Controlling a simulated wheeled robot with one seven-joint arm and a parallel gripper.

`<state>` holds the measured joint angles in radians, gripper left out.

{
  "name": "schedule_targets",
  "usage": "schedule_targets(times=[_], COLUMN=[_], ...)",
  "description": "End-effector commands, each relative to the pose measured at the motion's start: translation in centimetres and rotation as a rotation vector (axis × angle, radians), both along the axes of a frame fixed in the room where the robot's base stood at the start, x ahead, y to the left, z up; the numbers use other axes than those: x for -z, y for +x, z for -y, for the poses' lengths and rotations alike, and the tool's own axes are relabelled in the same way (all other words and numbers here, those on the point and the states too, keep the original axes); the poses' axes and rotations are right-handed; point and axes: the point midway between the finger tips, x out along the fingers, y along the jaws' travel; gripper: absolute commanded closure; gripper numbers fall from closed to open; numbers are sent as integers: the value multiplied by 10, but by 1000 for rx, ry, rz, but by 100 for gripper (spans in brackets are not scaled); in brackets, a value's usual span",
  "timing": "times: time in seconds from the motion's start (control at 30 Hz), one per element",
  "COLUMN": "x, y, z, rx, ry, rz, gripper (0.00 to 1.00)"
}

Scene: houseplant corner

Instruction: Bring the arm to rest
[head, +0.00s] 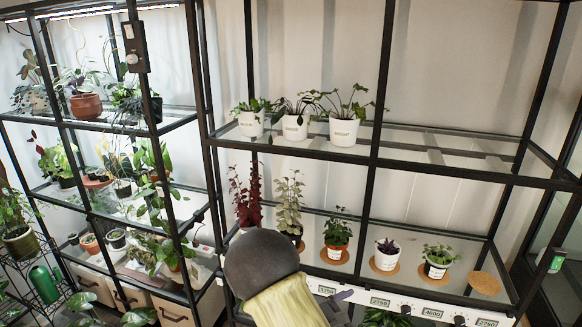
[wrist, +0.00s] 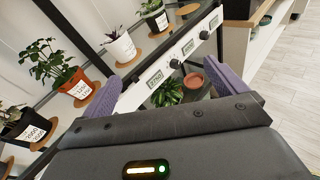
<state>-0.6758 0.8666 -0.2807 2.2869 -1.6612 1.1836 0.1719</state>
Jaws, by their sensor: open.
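My gripper (wrist: 165,92) shows in the wrist view as two purple fingers spread wide apart, with nothing between them. Beyond the gap are the shelf's front rail (wrist: 150,85) with displays and knobs, and a leafy plant (wrist: 168,93) lower down. In the head view my arm rises at the bottom centre in front of the rack. Only a small purple part of the gripper (head: 343,296) shows there, near the rail; the rest is hidden behind my arm.
A row of potted plants stands on the lower shelf, including an orange pot (head: 337,252) and a white pot (head: 386,257). An empty cork coaster (head: 484,283) lies at its right end. Three white pots (head: 295,130) stand above. A crowded rack (head: 100,130) is left.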

Motion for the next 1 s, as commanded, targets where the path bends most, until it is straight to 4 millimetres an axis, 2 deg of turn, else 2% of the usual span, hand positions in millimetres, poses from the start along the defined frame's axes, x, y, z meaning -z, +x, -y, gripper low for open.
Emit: schedule_targets(times=[0.17, 0.3, 0.4, 0.53, 0.73, 1.0], x=[-6, -6, -6, -8, -20, -56], y=[-40, -85, -113, -141, -161, -152], z=[33, 51, 52, 43, 15, -12], rx=[254, 516, 691, 897, 1158, 1399], ry=[178, 390, 555, 775, 1123, 1557], rz=[14, 47, 86, 161, 330, 659], gripper=[3, 3, 3, 3, 3, 3])
